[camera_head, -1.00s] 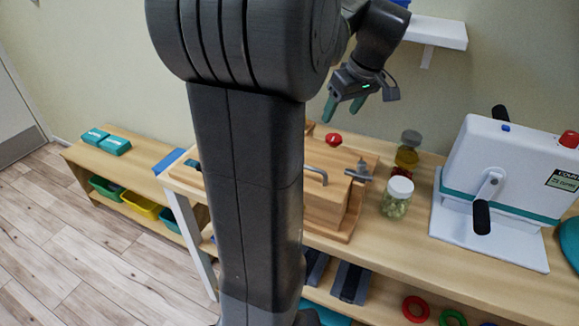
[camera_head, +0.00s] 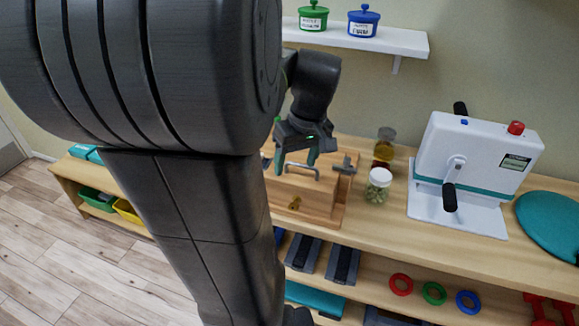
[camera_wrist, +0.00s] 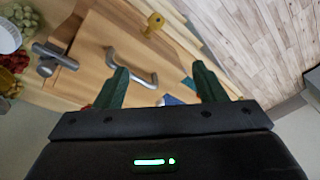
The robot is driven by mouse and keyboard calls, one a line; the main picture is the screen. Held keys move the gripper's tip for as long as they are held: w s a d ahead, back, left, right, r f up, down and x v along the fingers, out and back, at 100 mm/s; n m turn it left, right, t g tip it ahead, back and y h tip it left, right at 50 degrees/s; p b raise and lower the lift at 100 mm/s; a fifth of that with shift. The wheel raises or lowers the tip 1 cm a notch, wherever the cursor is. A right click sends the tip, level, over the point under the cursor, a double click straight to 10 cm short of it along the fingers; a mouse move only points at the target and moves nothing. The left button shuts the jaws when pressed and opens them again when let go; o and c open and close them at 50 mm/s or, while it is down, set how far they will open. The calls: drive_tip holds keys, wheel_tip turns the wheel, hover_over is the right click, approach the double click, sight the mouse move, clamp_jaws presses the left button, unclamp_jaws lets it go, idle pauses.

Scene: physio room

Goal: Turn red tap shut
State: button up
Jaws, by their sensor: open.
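The wooden board with fittings (camera_head: 325,205) stands on the bench. It bears a grey lever handle (camera_head: 303,167), a metal bolt (camera_head: 347,164) and a yellow key (camera_head: 294,203). My gripper (camera_head: 297,160) is open above the board, its fingers pointing down around the handle in this view; I cannot tell whether they touch anything. The red tap is hidden behind my gripper in the head view. In the wrist view a small sliver of red (camera_wrist: 86,106), perhaps the tap, shows beside the left finger, mostly covered.
A jar with a white lid (camera_head: 378,185) and a darker jar (camera_head: 384,150) stand just right of the board. A white crank machine (camera_head: 470,150) stands further right. A wall shelf (camera_head: 400,40) with a green pot and a blue pot is above. Coloured rings lie on the lower shelf.

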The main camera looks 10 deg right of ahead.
drive_tip(key=shift+s+a+f, duration=0.15)
drive_tip(key=shift+s+a, duration=0.5)
drive_tip(key=shift+s, duration=0.35)
drive_tip(key=shift+w, duration=0.1)
